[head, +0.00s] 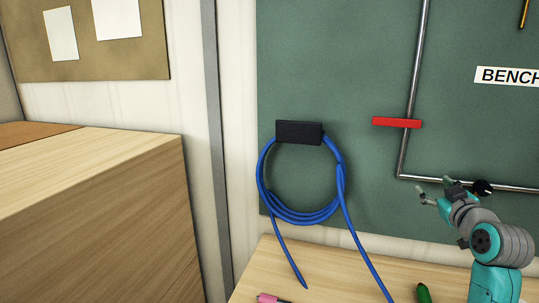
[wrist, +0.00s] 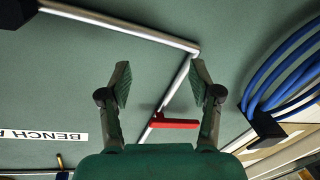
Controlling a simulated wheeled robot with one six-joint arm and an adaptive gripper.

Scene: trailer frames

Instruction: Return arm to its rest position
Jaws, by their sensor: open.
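My teal and grey arm rises at the lower right of the head view. My gripper (head: 435,192) is in front of the green wall panel, near the lower bend of a metal pipe. In the wrist view my gripper (wrist: 160,88) is open, its two fingers spread wide with nothing between them. The metal pipe (wrist: 181,75) and its red handle (wrist: 175,122) show behind the gap between the fingers. In the head view the red handle (head: 397,122) lies across the upright pipe (head: 416,70), above and left of my gripper.
A blue hose coil (head: 300,217) hangs from a black holder (head: 299,132) on the panel. A black knob (head: 482,187) sits on the lower pipe, close to my gripper. A green object (head: 424,293) and a pink one (head: 268,298) lie on the wooden bench. A wooden cabinet (head: 100,220) stands left.

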